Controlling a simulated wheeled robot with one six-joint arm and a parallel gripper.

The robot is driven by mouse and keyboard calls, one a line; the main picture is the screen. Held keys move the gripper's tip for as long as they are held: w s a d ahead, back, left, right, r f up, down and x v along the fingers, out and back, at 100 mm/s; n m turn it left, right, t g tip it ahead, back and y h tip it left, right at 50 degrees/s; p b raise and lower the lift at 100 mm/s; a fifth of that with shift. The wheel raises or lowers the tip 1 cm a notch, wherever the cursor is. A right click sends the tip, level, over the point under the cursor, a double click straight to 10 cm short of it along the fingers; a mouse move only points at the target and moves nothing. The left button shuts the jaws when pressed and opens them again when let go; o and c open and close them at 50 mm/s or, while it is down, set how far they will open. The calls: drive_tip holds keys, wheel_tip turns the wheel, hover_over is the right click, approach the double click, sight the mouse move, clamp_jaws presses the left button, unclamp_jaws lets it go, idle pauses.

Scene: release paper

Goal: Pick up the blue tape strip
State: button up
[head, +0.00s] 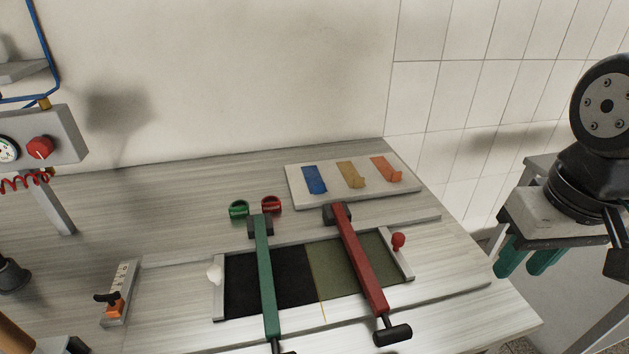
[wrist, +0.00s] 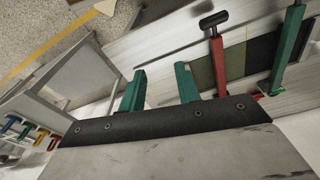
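The blue tape strip (head: 315,180) lies at the left end of a pale board (head: 333,195) at the back right of the bench in the head view. A tan strip (head: 351,174) and an orange strip (head: 386,168) lie to its right, each with a curled lower end. My gripper (head: 528,262), with green fingers, is at the right beyond the bench edge, well apart from the blue strip. In the wrist view its fingers (wrist: 160,82) are spread with nothing between them. I cannot make out the blue strip in the wrist view.
A green lever (head: 265,275) and a red lever (head: 360,260) cross the dark panel in front of the board. Green (head: 238,209) and red (head: 271,204) round pieces sit left of the board. The tiled wall (head: 450,95) rises behind.

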drive_tip(key=m+g, duration=0.3)
drive_tip(key=m, duration=0.6)
hover_over(319, 184)
drive_tip(key=s+d, duration=0.4)
drive_tip(key=s, duration=0.3)
drive_tip(key=shift+h, duration=0.3)
drive_tip(key=f, duration=1.2)
drive_tip(key=shift+w+a+f, duration=0.15)
drive_tip(key=shift+a+f, duration=0.05)
drive_tip(key=shift+f, duration=0.2)
drive_tip(key=w+a+m+t, duration=0.2)
drive_tip(key=w+a+m, duration=0.1)
drive_tip(key=w+m, duration=0.4)
drive_tip(key=f, duration=0.6)
drive_tip(key=shift+a+f, duration=0.25)
drive_tip(key=shift+f, duration=0.1)
clamp_jaws()
